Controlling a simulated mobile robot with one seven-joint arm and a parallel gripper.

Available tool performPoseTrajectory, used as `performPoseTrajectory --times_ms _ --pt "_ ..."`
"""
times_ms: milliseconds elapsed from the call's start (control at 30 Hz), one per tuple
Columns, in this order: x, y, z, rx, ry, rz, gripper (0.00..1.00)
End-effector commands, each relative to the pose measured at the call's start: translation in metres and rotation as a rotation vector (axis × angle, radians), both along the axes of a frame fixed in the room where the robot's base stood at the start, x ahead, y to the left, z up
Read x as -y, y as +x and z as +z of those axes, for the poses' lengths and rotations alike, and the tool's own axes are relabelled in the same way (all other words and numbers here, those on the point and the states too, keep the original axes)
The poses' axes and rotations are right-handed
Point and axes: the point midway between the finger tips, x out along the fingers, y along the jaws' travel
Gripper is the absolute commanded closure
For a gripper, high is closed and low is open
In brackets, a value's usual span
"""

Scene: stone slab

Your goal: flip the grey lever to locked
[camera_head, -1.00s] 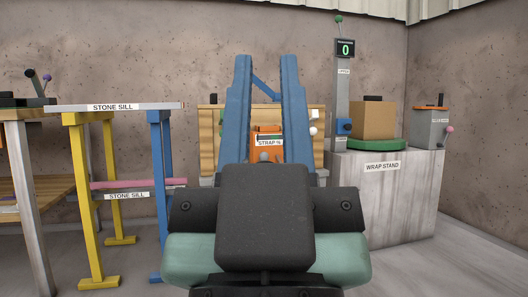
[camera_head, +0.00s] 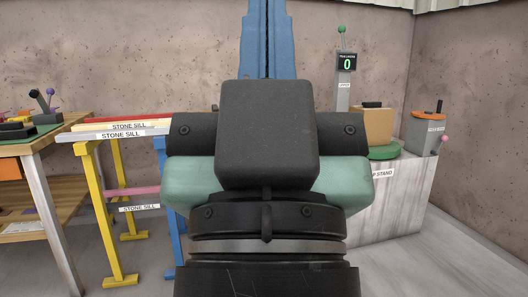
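My gripper (camera_head: 268,8) points away from me in the middle of the view, its two blue fingers nearly together with a thin seam between them. The fingertips are cut off by the top edge. I see nothing between the visible finger parts. A dark grey-knobbed lever (camera_head: 35,95) stands tilted on the green-topped table at the far left, beside a purple-knobbed one (camera_head: 50,93). I cannot be sure it is the grey lever, and no locked mark is readable. My gripper is well to the right of it and apart from it.
A yellow and blue trestle carries stone sills (camera_head: 120,135) between the left table and my arm. At right, the wrap stand (camera_head: 385,205) bears a cardboard box (camera_head: 377,127) and a grey orange-topped unit (camera_head: 425,135) with a pink knob. My arm hides the middle.

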Motion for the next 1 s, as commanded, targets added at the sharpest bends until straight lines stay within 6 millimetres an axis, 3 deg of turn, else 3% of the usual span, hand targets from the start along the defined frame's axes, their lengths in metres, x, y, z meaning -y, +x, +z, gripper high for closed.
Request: performPoseTrajectory --times_ms 33,1000 --pt "0.0 0.0 0.036 0.0 0.001 0.001 1.0" --pt "-0.001 0.0 0.357 -0.001 0.004 0.007 1.0"
